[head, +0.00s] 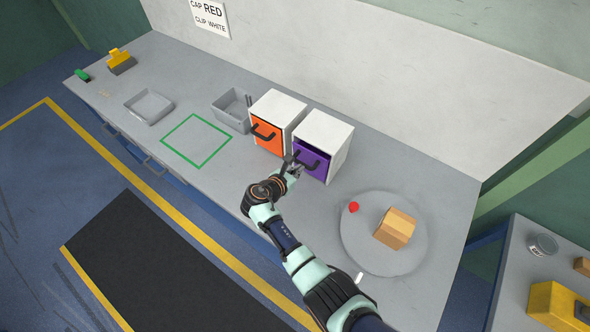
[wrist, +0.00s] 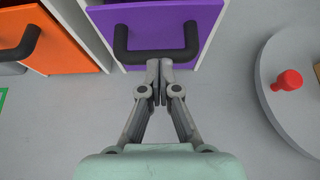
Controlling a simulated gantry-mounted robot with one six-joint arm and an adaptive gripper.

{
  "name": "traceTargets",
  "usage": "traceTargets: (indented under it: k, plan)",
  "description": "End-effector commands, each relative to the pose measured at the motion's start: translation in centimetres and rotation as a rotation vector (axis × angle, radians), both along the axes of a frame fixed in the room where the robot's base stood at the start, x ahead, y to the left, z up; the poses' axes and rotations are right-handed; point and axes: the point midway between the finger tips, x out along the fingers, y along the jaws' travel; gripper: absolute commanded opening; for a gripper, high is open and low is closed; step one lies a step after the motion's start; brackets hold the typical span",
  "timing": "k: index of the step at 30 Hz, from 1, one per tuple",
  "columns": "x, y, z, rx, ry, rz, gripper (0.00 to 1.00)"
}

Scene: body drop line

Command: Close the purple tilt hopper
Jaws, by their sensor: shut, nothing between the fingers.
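The purple tilt hopper (head: 312,164) is the front of the right white cabinet. Its top edge leans out a little, and a dark gap shows above it in the head view. In the wrist view its purple face (wrist: 178,22) fills the top middle, with a black bar handle (wrist: 187,55) across it. My gripper (head: 293,164) is in front of the hopper's left side in the head view. In the wrist view my gripper (wrist: 159,70) is shut and empty, its fingertips at the handle's lower edge. I cannot tell whether they touch it.
An orange-fronted cabinet (head: 267,135) stands just left. A round grey turntable (head: 365,248) on the right bears a red piece (head: 353,207) and a tan block (head: 395,229). Grey bins (head: 233,108) and a green outlined square (head: 196,141) lie further left. The bench before the cabinets is clear.

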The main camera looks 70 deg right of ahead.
Motion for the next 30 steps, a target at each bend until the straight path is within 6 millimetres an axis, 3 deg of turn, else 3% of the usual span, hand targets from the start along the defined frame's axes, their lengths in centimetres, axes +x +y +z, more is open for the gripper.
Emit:
traceTargets:
  k: [12,30]
  plan:
    - [-0.34,-1.07,0.7,-0.003,0.001,-0.001,0.0]
    - [-0.23,-0.9,1.25,-0.003,0.001,0.0,0.0]
